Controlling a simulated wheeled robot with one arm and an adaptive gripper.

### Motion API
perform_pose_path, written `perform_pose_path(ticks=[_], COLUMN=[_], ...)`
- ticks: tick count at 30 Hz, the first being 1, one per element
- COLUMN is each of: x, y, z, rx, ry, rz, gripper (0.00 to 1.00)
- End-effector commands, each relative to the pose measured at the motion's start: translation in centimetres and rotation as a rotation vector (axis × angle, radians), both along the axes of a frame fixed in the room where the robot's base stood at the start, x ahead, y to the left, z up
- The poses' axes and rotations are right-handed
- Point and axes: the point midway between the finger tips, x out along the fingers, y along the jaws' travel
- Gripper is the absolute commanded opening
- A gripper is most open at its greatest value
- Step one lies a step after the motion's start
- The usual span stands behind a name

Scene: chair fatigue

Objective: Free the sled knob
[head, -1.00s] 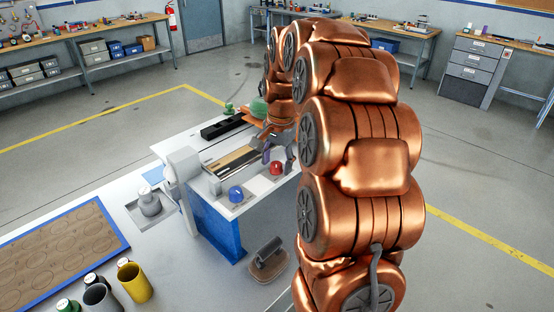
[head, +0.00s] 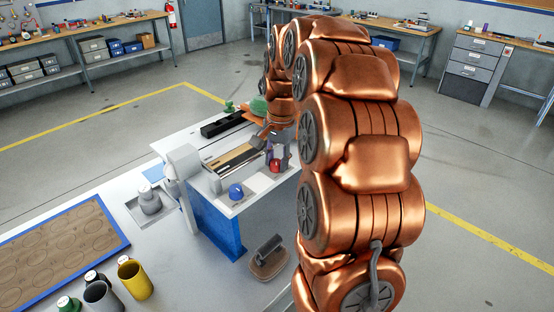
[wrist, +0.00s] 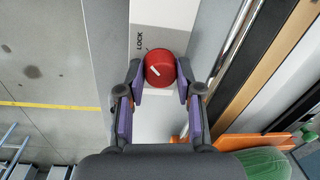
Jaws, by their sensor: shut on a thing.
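The red knob (wrist: 160,68) with a white pointer line sits on a pale plate (wrist: 163,15) marked LOCK in the wrist view. My gripper (wrist: 160,78) has its two purple-padded fingers closed around the knob, one on each side. The white line slants towards the upper left, near the LOCK mark. In the head view the red knob (head: 275,165) is at the right edge of the white bench unit, with my gripper (head: 277,155) over it. A blue knob (head: 236,191) sits to its left on the same unit.
Dark rails and a wood strip (wrist: 272,60) run right of the knob. An orange part (wrist: 255,141) and a green rounded thing (wrist: 264,163) are close below right. A grey pad with a handle (head: 269,258), cups (head: 134,280) and a blue-edged board (head: 62,240) are nearer.

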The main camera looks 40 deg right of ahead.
Motion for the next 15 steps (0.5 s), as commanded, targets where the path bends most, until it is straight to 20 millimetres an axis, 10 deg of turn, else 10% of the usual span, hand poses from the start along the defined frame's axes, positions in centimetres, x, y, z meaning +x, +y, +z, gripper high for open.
perform_pose_path(ticks=[15], x=[0.13], y=[0.02], z=[-0.49], rx=[0.001], ry=[-0.003], rz=[0.242], gripper=[0.0])
